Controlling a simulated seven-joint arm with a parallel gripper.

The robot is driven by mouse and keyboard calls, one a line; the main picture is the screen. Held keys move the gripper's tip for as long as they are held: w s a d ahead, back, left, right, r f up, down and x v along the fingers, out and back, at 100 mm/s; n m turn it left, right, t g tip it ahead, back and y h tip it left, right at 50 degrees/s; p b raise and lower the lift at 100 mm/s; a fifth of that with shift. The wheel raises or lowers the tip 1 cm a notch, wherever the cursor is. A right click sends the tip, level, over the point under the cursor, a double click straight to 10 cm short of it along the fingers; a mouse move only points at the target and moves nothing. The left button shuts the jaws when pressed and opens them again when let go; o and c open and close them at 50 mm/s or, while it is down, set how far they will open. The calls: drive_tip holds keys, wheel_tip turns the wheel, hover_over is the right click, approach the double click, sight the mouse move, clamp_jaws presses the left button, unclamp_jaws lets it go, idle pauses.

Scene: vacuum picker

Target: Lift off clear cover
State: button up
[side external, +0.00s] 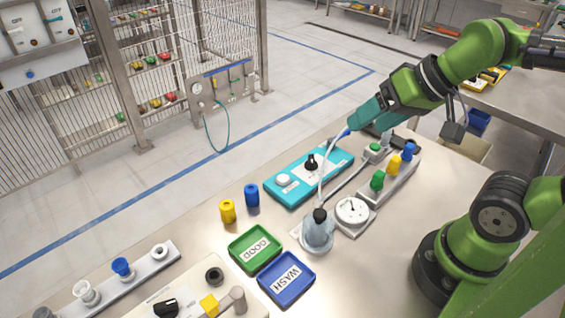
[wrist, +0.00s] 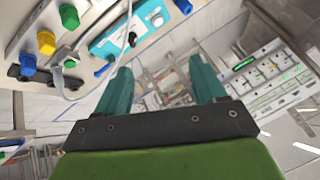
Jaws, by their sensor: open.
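A clear, bluish cover or vessel with a black top (side external: 316,238) stands upright on a pale base in the side external view, behind the blue WASH tray. A thin clear tube rises from around its top towards my gripper's area. My gripper (side external: 360,122) has teal fingers and is high above the back of the bench, apart from the cover. In the wrist view my gripper (wrist: 161,75) has its two fingers spread with nothing between them. I cannot make out the clear cover in the wrist view.
A teal control box (side external: 308,173) lies behind the cover, and a round gauge (side external: 352,211) stands right beside it. The green GOOD tray (side external: 255,248) and blue WASH tray (side external: 287,279) lie in front. Yellow (side external: 227,211) and blue (side external: 252,195) cylinders stand left. A rail holds coloured knobs (side external: 377,181).

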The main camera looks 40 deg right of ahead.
drive_tip(key=o, duration=0.4)
drive_tip(key=g+h, duration=0.1)
drive_tip(key=g, duration=0.8)
hover_over(319, 223)
drive_tip(key=w+d, duration=0.2)
drive_tip(key=w, duration=0.1)
wheel_tip(319, 223, down, 5)
drive_tip(key=f, duration=0.5)
drive_tip(key=s+a+f, duration=0.1)
drive_tip(key=f, duration=0.5)
drive_tip(key=s+f, duration=0.1)
drive_tip(key=f, duration=0.4)
drive_tip(key=shift+s+a+f, duration=0.15)
drive_tip(key=shift+s+a, duration=0.05)
drive_tip(key=shift+s, duration=0.05)
